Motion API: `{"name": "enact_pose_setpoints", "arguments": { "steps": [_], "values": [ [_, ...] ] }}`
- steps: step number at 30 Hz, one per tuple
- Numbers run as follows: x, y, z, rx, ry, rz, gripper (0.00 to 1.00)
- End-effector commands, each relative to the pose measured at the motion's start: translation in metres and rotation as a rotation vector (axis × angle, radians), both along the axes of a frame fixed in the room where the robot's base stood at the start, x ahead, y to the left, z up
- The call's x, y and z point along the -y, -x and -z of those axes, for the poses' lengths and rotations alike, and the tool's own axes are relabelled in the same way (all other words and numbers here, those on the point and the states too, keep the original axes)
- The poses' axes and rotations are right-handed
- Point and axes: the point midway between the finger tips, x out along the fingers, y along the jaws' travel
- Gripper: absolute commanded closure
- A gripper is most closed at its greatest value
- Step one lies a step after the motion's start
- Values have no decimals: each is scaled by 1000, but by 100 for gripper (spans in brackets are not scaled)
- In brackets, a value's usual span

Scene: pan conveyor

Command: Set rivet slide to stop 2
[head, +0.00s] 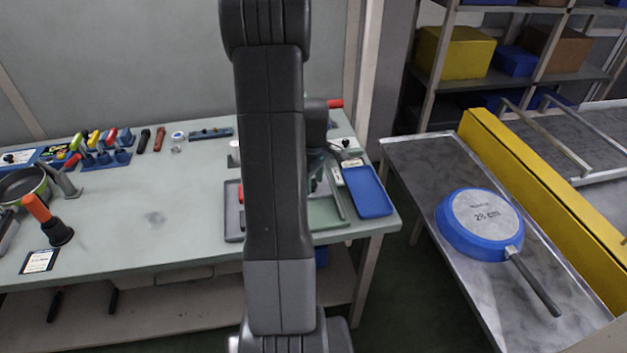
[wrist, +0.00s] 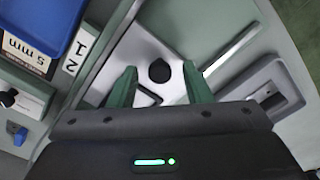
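The slide's black knob (wrist: 160,71) sits on a pale metal plate (wrist: 150,38) in the wrist view. A white strip marked 1 and 2 (wrist: 76,57) lies to the left of the plate. My gripper (wrist: 159,67) is open, its two green fingers apart on either side of the knob, with visible gaps. I cannot tell how far the fingertips are above the plate. In the head view my arm hides the knob and most of the fixture; part of its green base (head: 325,212) shows.
A blue tray (head: 370,192) lies right of the fixture; a block marked 5 mm (wrist: 22,55) is beside it. A grey tray (wrist: 262,92) is on the other side. A blue pan (head: 458,245) rests on the metal side table. The bench's middle (head: 185,190) is mostly clear.

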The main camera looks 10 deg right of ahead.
Motion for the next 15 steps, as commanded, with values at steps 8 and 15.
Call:
{"name": "enact_pose_setpoints", "arguments": {
  "steps": [8,15],
  "values": [
    [0,0,-4,1,0,0,55],
    [0,-1,-39,5,1,0,55]
  ]
}}
